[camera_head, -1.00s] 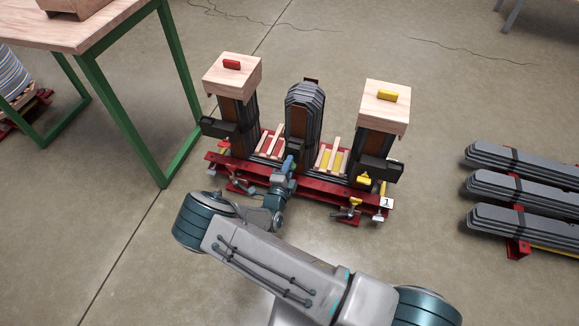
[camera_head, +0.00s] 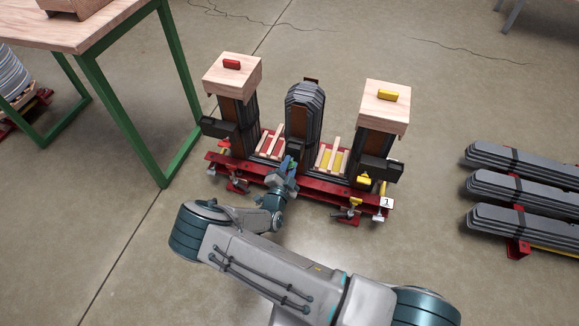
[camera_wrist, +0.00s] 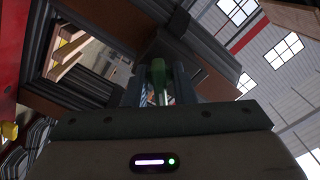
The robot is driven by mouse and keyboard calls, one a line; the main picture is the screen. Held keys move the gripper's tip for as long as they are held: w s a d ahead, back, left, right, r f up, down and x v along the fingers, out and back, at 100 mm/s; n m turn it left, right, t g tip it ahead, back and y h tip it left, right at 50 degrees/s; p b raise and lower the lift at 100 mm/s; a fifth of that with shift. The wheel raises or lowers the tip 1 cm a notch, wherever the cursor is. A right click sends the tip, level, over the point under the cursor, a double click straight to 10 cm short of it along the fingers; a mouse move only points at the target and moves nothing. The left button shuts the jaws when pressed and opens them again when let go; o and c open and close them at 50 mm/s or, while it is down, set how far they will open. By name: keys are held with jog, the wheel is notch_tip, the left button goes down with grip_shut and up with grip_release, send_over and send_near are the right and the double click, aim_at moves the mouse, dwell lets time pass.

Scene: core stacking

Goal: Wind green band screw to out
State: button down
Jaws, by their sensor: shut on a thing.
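The green band screw (camera_wrist: 157,72) shows in the wrist view as a green handle standing between my fingers. My gripper (camera_wrist: 158,88) is shut on it. In the head view my gripper (camera_head: 289,166) is at the front of the middle dark core column (camera_head: 304,108), just above the red base frame (camera_head: 320,186). The screw is too small and covered there to read. How far it is wound cannot be told.
A wood-capped column with a red block (camera_head: 231,64) stands left, and one with a yellow block (camera_head: 387,95) right. Yellow screws (camera_head: 354,203) sit at the front right. A green-legged table (camera_head: 120,110) is left; dark lamination stacks (camera_head: 520,190) lie right.

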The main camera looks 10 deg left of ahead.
jog(key=n, duration=0.3)
jog(key=shift+n, duration=0.3)
jog(key=n, duration=0.3)
jog(key=c, duration=1.6)
grip_release()
jog(key=shift+n, duration=0.4)
jog(key=o, duration=0.5)
jog(key=shift+c, duration=0.2)
